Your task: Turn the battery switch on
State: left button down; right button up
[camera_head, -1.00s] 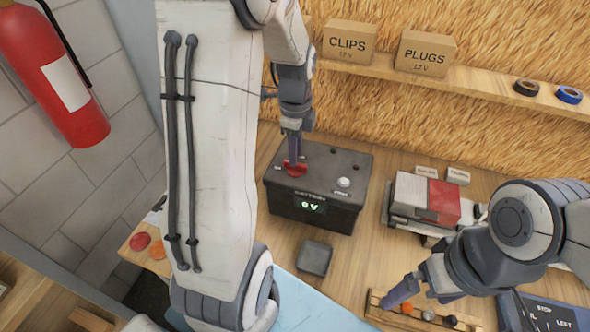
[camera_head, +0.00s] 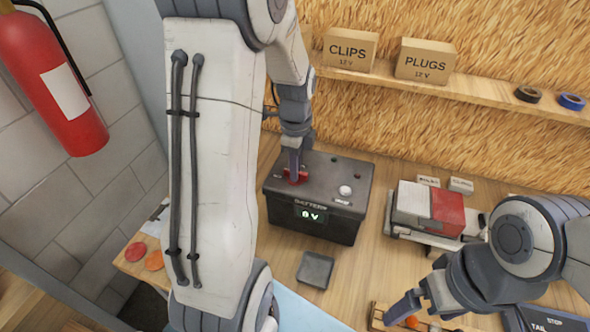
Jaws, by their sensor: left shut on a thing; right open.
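The black battery box (camera_head: 342,226) stands on the wooden bench, with a small green display on its front that seems to read 0 V. The red battery switch (camera_head: 303,177) is on the left part of its top. My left gripper (camera_head: 294,174) reaches down from above and is shut on the red switch; its fingers hide part of it. A white knob (camera_head: 345,190) sits on the right part of the box top. My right gripper (camera_head: 397,314) is open at the lower right, over a wooden tray (camera_head: 376,318) with an orange piece in it, far from the box.
A red and white device (camera_head: 428,208) stands right of the battery box. A dark square block (camera_head: 315,269) lies in front of it. A shelf behind holds the CLIPS box (camera_head: 349,50), the PLUGS box (camera_head: 425,62) and tape rolls. A fire extinguisher (camera_head: 48,80) hangs at left.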

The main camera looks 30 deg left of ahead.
pick_arm(q)
jog(key=m+p, duration=0.1)
jog(key=m, duration=0.1)
jog(key=shift+m, duration=1.6)
